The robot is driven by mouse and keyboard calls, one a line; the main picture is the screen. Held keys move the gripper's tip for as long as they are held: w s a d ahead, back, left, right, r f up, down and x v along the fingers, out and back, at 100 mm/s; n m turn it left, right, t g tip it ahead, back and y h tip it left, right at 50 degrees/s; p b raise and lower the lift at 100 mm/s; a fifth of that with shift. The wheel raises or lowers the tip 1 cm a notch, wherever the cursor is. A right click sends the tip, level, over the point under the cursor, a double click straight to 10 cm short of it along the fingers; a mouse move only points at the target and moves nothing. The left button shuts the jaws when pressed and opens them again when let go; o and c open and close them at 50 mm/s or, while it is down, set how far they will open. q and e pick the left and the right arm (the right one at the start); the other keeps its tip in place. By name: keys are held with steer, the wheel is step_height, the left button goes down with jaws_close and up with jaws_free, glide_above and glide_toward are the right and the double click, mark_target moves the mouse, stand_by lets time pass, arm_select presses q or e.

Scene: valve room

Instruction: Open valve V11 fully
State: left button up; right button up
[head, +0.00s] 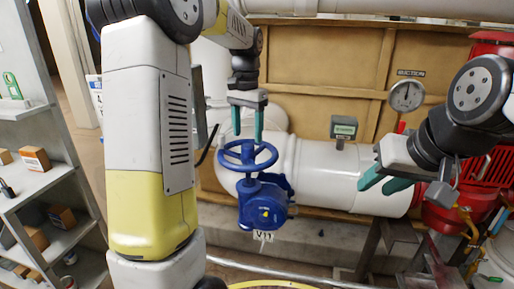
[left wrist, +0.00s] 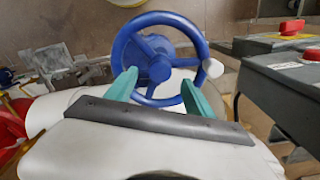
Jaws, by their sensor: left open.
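The valve has a blue handwheel (head: 248,156) with spokes, mounted on a blue body (head: 264,208) in front of a white pipe. A tag (head: 263,236) reading V11 hangs below the body. My left gripper (head: 247,138) points down from above at the handwheel, its green fingers apart. In the left wrist view the fingers (left wrist: 155,88) reach to the near part of the handwheel (left wrist: 160,55); I cannot tell whether they touch it. My right gripper (head: 378,180) is away to the right in front of the pipe, its green fingers apart and nothing between them.
A large white pipe (head: 325,170) runs behind the valve. A gauge (head: 406,95) and a small sign box (head: 344,127) are at the back. Shelves (head: 40,190) with boxes stand at the left. Red equipment (head: 490,165) is at the right. Grey boxes with red knobs (left wrist: 290,70) show in the left wrist view.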

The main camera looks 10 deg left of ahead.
mark_target(248, 146)
arm_select(q)
steer(key=shift+f, duration=2.45)
steer(key=shift+s+f, duration=0.15)
steer(key=shift+f, duration=0.75)
steer(key=c, duration=1.2)
steer(key=shift+o, duration=0.2)
steer(key=shift+a, duration=0.1)
